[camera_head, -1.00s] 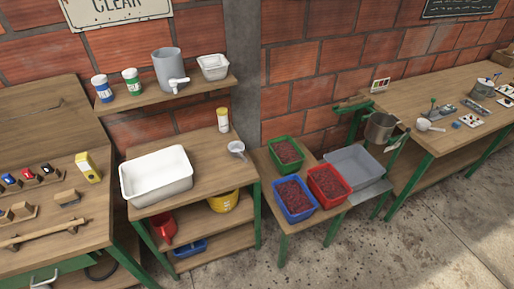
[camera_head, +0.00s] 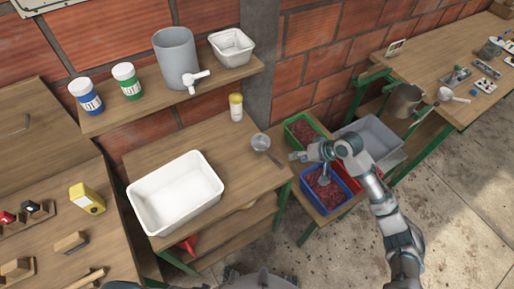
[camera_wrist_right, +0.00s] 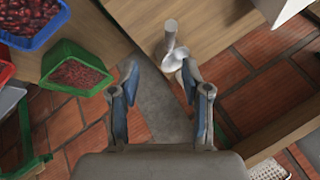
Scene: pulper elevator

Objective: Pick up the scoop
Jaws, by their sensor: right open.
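The grey metal scoop (camera_head: 261,142) lies near the right edge of the middle wooden table, its handle pointing toward the table's near right. In the right wrist view the scoop (camera_wrist_right: 172,50) shows just beyond the fingertips. My right gripper (camera_head: 308,169) is open, with nothing between its fingers. It is above the bins, to the right of the scoop and apart from it. In the right wrist view, my open right gripper (camera_wrist_right: 160,72) has its two fingers spread on either side of the lower middle. My left gripper is not in view.
A white tub (camera_head: 176,222) stands on the middle table (camera_head: 222,150), left of the scoop. A yellow-capped bottle (camera_head: 236,107) stands behind the scoop. A green bin (camera_head: 288,131) and a blue bin (camera_head: 313,203) of red cherries lie under my right arm. A shelf (camera_head: 140,113) overhangs the table's back.

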